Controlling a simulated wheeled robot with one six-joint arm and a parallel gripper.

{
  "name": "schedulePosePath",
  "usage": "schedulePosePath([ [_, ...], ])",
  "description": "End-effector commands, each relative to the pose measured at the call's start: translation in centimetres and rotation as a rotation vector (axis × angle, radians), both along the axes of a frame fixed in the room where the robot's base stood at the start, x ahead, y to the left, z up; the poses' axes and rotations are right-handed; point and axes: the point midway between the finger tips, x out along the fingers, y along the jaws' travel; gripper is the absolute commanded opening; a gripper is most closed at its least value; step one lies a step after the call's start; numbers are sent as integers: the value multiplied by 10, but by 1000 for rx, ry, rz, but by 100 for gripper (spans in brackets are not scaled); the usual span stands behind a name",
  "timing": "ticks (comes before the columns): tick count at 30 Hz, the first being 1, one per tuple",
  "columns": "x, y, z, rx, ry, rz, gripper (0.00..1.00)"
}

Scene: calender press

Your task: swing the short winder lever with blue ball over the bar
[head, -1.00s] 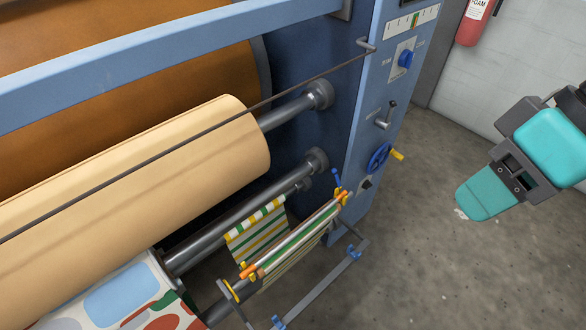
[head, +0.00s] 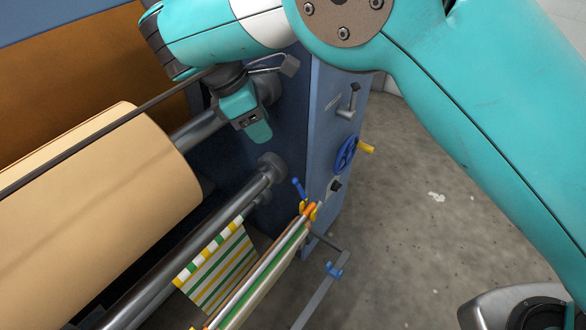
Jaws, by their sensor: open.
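A short lever with a blue end (head: 298,188) stands up at the far end of the winder bar (head: 262,270), beside the bar's orange and yellow end fitting (head: 309,209). The lever leans a little to the left in the picture. Striped cloth (head: 222,262) hangs at the bar's left. My gripper (head: 257,131) is open and empty. It points down in front of the machine's blue side, above and left of the lever in the picture and clear of it. My arm hides the upper part of the side panel.
A blue handwheel with a yellow knob (head: 346,154) and a grey crank (head: 348,100) stick out from the panel, right of the lever. Open floor lies right.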

Motion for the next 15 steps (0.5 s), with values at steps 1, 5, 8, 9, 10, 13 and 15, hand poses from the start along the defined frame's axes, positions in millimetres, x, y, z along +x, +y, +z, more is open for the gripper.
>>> schedulePosePath([
  [1, -1, 0, -6, -1, 1, 4, 42],
  [5, -1, -6, -25, -2, 2, 6, 42],
  [8, 0, -14, -44, -3, 2, 7, 42],
  [9, 0, -17, -53, -3, 3, 6, 42],
  [10, 0, -20, -60, -2, 3, 6, 42],
  [13, 1, -29, -80, -2, 3, 5, 42],
  [15, 2, -36, -94, -2, 3, 5, 42],
])
